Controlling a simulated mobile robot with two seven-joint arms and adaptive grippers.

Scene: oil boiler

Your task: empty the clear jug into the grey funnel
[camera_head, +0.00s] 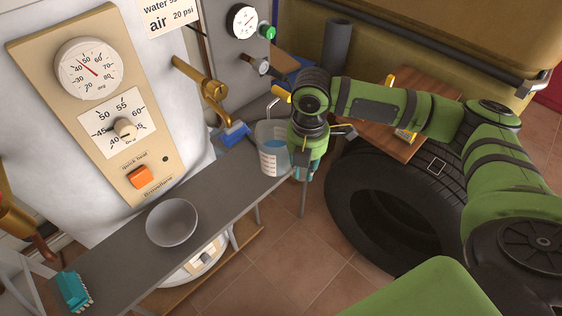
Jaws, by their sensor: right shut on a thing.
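The clear jug (272,160) stands upright near the far right end of the grey shelf, with blue liquid inside and markings on its wall. My right gripper (300,168) is at the jug's right side, shut on it; my own wrist partly hides the fingers and that side of the jug. The grey funnel (172,222) appears as a round, bowl-like piece on the shelf, left of and nearer than the jug. Its spout is not visible. My left gripper is not in view.
The boiler panel (90,110) with dials and an orange switch rises behind the shelf (228,186). A brass tap (205,88) juts out above. The shelf between jug and funnel is clear.

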